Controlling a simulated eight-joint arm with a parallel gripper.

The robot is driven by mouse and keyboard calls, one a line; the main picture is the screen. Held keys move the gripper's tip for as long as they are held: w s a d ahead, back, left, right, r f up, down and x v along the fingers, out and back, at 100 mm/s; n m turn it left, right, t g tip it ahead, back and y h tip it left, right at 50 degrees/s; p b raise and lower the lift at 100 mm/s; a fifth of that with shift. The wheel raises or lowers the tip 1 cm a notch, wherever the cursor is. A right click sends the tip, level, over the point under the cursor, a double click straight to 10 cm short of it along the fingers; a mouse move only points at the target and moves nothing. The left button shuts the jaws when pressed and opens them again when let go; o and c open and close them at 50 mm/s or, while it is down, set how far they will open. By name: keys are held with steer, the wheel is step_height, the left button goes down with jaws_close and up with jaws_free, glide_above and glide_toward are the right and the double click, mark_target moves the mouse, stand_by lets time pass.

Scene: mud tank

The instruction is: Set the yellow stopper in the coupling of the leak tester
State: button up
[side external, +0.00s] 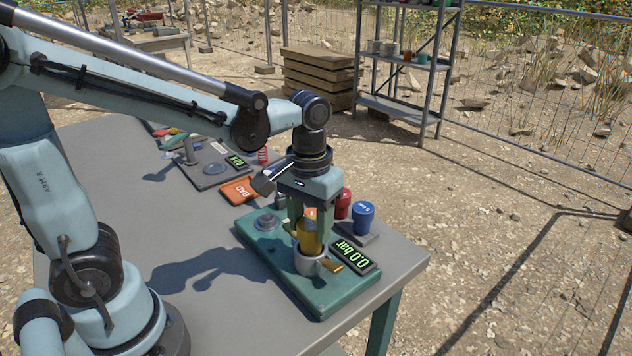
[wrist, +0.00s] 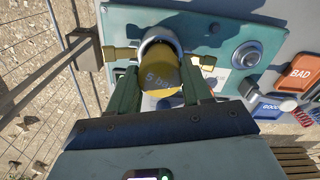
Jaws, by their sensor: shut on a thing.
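The yellow stopper (side external: 310,241), marked "5 bar", is upright between the fingers of my gripper (side external: 307,228). It also shows in the wrist view (wrist: 163,79), with my gripper (wrist: 160,86) shut on its sides. The grey round coupling (side external: 308,266) stands on the green leak tester (side external: 273,283), with brass fittings at its sides. The stopper's lower end is at the coupling's mouth; I cannot tell how far inside it is. In the wrist view the stopper hides much of the coupling (wrist: 158,35). The display (side external: 354,257) reads 0.0 bar.
A red stopper (side external: 343,203) and a blue stopper (side external: 363,214) stand close behind my gripper. A scale-like device (side external: 207,174) stands farther back. The front left of the grey table (side external: 215,275) is clear.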

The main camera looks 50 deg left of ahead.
steer(key=shift+f, duration=1.1)
stand_by(0.3)
steer(key=o, duration=1.5)
steer(key=shift+o, duration=0.2)
steer(key=shift+r, duration=0.1)
steer(key=shift+r, duration=3.65)
steer(key=a+t, duration=0.1)
steer(key=s+f+m+t, duration=0.1)
steer(key=t, duration=0.1)
steer(key=shift+s+a, duration=0.25)
steer(key=shift+a, duration=0.1)
steer(key=a+m+t, duration=0.1)
steer(key=t, duration=0.1)
steer(key=s+f+m+t, duration=0.1)
steer(key=t, duration=0.1)
steer(key=shift+a+f, duration=0.1)
steer(key=shift+a, duration=0.3)
